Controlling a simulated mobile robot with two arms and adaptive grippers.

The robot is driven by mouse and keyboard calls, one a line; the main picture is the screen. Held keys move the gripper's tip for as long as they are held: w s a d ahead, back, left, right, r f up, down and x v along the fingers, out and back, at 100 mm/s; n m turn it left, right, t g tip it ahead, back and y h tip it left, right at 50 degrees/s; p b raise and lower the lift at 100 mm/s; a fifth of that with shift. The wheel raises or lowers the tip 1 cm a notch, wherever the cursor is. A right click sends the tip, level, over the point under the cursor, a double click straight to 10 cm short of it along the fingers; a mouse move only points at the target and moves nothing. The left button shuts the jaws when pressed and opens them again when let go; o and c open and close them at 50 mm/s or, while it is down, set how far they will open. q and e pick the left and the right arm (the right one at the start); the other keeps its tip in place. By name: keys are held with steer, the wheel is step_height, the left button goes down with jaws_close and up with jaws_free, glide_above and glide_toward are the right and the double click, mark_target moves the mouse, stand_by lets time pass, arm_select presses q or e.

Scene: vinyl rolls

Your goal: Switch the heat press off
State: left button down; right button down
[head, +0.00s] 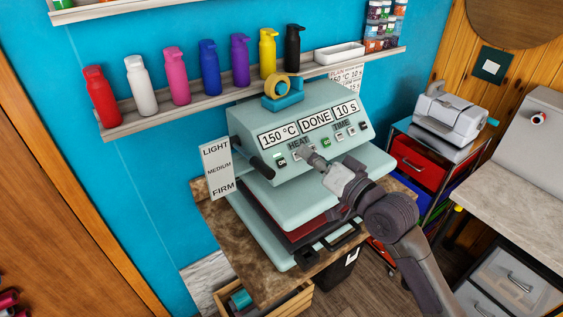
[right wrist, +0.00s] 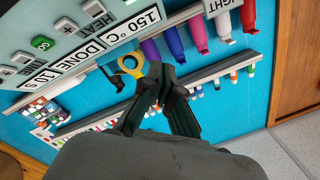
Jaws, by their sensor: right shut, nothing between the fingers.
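The pale green heat press (head: 290,207) stands on a brown-topped stand. Its sloping panel reads 150 °C, DONE and 10 S. My left gripper is out of view.
A shelf (head: 200,96) with coloured bottles runs behind the press. A tape dispenser (head: 283,97) sits on top of the press. A MEDIUM/FIRM pressure card (head: 218,168) and black lever knob are at its left. A drawer cart (head: 420,160) stands to the right.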

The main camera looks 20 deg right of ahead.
mark_target(281, 163)
steer(key=w+a+f+b, duration=0.2)
steer(key=w+f+b, duration=0.4)
steer(key=shift+f, duration=0.2)
stand_by(0.4)
steer(key=shift+a, duration=0.1)
stand_by(1.2)
steer(key=shift+w+f, duration=0.2)
steer(key=shift+f, duration=0.05)
